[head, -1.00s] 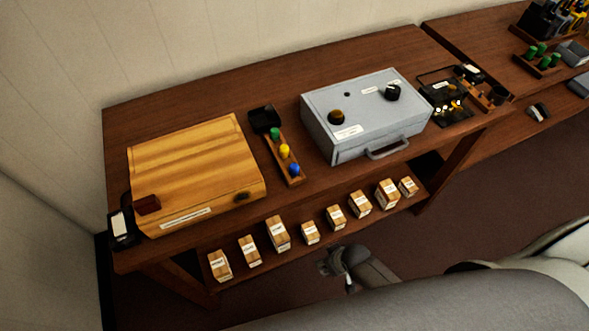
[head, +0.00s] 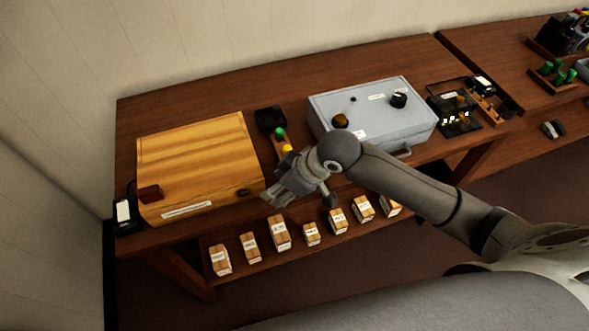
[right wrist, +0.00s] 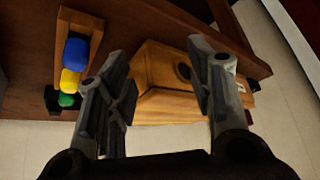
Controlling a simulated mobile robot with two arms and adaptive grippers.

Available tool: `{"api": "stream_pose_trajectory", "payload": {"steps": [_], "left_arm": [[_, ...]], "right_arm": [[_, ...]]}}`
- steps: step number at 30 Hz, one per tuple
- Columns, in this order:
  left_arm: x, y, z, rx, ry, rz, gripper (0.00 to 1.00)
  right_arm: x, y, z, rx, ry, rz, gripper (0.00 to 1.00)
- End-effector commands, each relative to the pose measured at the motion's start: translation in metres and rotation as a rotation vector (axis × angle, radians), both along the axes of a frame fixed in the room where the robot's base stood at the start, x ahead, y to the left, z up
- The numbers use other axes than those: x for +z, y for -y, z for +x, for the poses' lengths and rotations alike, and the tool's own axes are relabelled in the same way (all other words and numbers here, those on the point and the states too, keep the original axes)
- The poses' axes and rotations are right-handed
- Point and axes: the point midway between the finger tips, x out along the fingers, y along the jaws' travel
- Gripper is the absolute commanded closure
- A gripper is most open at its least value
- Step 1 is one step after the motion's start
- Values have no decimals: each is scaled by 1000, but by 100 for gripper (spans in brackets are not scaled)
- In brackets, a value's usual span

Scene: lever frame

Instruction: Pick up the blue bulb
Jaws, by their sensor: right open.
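The blue bulb (right wrist: 76,50) sits in a narrow wooden tray (right wrist: 82,20), in line with a yellow bulb (right wrist: 70,80) and a green bulb (right wrist: 66,100). In the head view the yellow bulb (head: 287,149) and green bulb (head: 280,133) show, but my right arm hides the blue one. My right gripper (head: 274,196) is above the table's front edge, near the tray's front end. In the right wrist view the gripper (right wrist: 158,58) is open and empty, and the bulbs lie left of its fingers. My left gripper is not in view.
A wooden box (head: 195,160) stands left of the tray. A grey metal box (head: 372,112) with knobs stands right of it. Several small labelled blocks (head: 279,232) stand on the lower shelf. A black holder (head: 270,119) is behind the tray.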

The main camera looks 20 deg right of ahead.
Motion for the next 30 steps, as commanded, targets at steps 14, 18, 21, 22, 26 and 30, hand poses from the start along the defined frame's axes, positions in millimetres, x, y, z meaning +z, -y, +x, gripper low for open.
{"api": "stream_pose_trajectory", "payload": {"steps": [14,18,21,22,26,30], "left_arm": [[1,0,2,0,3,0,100],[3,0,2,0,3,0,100],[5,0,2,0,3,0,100],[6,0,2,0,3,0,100],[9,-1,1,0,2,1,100],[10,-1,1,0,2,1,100]], "right_arm": [[57,78,45,8,-73,-122,51],[53,81,48,0,-86,-123,51],[39,76,52,1,-86,-122,51],[34,75,52,2,-87,-123,51],[17,70,58,2,-86,-122,51],[8,67,61,1,-82,-123,51]]}}
